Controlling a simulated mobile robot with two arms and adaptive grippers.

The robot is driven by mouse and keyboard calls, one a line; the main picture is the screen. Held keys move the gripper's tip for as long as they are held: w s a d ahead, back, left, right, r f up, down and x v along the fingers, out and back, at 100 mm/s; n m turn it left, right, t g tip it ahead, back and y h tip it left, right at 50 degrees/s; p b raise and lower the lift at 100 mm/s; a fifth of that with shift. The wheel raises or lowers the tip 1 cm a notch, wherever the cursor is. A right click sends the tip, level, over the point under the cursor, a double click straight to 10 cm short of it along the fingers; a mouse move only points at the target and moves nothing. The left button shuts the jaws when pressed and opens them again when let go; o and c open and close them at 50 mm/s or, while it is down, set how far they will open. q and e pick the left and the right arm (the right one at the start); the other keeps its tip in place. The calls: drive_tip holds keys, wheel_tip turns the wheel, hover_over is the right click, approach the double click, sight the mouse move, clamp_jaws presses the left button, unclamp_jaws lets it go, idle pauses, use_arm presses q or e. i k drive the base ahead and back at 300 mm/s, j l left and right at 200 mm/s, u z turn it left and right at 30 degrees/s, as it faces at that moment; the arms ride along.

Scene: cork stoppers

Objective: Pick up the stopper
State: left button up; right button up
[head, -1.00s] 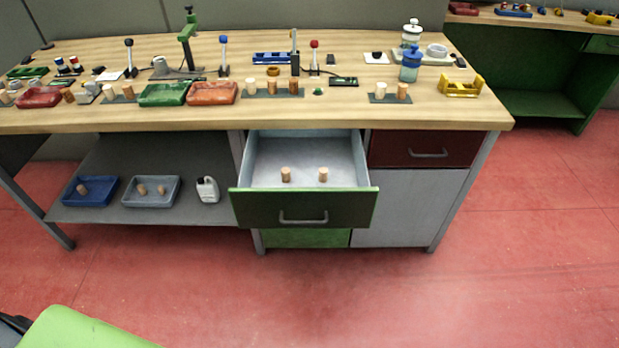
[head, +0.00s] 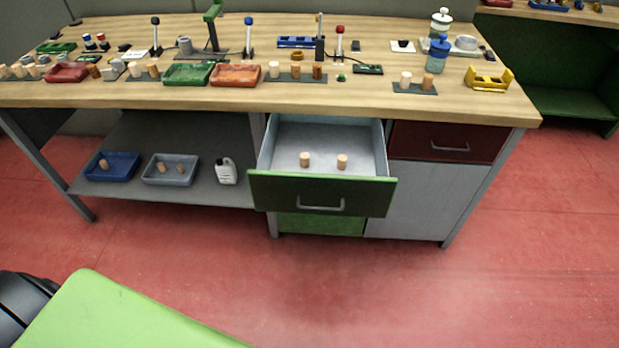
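Two cork stoppers stand upright in an open drawer (head: 322,196) under the workbench: a left stopper (head: 305,159) and a right stopper (head: 342,161). More stoppers stand on the benchtop, such as a pale stopper (head: 405,80) and a darker stopper (head: 427,82) on a dark mat at the right. Several others stand on a strip near the middle and at the far left. A blue tray (head: 112,167) and a grey tray (head: 170,170) on the lower shelf also hold small stoppers. Neither of my grippers shows; only part of my arm is at the lower left.
The workbench (head: 120,100) carries a red tray (head: 236,75), a green tray (head: 188,74), several knobbed levers and a yellow holder (head: 488,78). A white jug (head: 226,171) stands on the lower shelf. The red floor in front is clear.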

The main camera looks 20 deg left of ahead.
sight(304, 157)
drive_tip(key=u, duration=2.05)
drive_tip(key=z, duration=1.4)
drive_tip(key=i+l+u, duration=0.15)
drive_tip(key=l, duration=0.25)
drive_tip(key=i+l+u, duration=0.1)
drive_tip(key=l, duration=0.3)
drive_tip(key=i+l+u, duration=0.15)
drive_tip(key=l, duration=0.25)
